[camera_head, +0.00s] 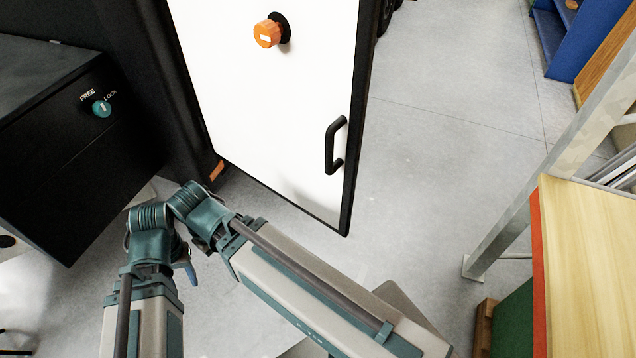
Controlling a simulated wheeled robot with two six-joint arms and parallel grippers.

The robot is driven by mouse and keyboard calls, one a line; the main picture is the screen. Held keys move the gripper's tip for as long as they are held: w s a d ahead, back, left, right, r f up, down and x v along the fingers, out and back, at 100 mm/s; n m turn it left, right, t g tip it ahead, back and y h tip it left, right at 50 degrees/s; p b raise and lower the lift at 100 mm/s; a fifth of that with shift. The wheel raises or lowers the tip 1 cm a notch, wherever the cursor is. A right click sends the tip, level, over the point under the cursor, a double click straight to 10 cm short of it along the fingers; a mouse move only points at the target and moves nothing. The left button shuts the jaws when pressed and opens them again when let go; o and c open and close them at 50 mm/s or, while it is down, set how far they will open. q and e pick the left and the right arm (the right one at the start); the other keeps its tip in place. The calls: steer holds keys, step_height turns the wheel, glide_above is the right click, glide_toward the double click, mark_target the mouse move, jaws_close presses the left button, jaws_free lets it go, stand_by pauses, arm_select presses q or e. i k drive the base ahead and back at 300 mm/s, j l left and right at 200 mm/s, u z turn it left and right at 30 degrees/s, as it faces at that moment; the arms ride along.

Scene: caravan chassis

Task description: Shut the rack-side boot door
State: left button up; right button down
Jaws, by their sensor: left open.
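A white door panel (275,110) with a black edge fills the upper middle, and I take it for the boot door. It stands upright beside a dark body on its left, and its lower right corner hangs over the floor. It bears an orange knob (268,32) on a black base and a black bar handle (335,146) near its right edge. My left gripper (188,268) is mostly hidden behind my arm's joints, below and left of the door. It is apart from the handle and nothing shows in it. My right gripper is not in view.
A black box (75,160) with a teal FREE/LOCK knob (101,108) is at the left. A grey metal post (545,170) and a wood-topped bench (590,270) with a red edge stand at the right. Grey floor right of the door is clear.

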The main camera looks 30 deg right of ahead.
mark_target(289, 117)
steer(key=k+j+z, duration=0.35)
steer(key=j, duration=0.25)
steer(key=k+j+z, duration=0.35)
steer(key=k+j, duration=0.2)
